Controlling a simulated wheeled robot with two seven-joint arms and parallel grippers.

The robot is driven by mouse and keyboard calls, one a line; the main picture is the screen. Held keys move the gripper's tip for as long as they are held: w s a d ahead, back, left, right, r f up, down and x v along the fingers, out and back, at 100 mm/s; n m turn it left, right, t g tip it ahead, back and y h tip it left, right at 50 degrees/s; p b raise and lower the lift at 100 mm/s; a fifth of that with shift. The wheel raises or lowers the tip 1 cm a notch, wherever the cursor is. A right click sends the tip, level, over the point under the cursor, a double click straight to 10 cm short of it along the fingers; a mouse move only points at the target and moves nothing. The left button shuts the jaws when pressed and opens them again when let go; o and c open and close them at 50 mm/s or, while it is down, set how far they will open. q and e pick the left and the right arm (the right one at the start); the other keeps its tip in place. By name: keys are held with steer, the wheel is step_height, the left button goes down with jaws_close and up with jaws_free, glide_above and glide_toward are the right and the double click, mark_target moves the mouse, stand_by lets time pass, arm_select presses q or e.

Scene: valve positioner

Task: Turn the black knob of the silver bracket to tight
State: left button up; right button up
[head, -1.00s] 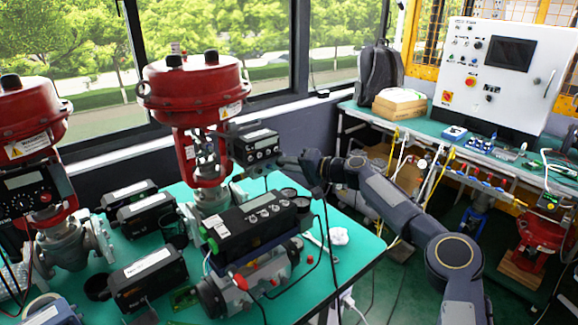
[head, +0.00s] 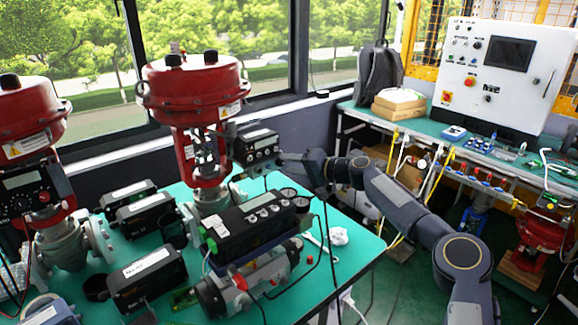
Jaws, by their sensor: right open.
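The red valve actuator (head: 195,85) stands in the middle of the green table. A black positioner box (head: 257,146) is mounted on the right side of its yoke. The silver bracket and its black knob are too small, or too hidden around this box, to make out surely. My right gripper (head: 281,162) comes in from the right, level with the positioner's lower right side. It is open, and its fingertips are small and dark, so I cannot tell whether they touch anything. My left gripper is out of view.
A second black positioner with gauges (head: 250,222) stands in front on a silver actuator (head: 250,280). Several black boxes (head: 145,278) and another red valve (head: 30,115) fill the left. The front right of the green table (head: 350,262) is mostly clear.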

steer(key=b+v, duration=0.1)
steer(key=v, duration=0.5)
steer(key=shift+s+d, duration=0.2)
steer(key=shift+d, duration=0.05)
steer(key=shift+r, duration=0.1)
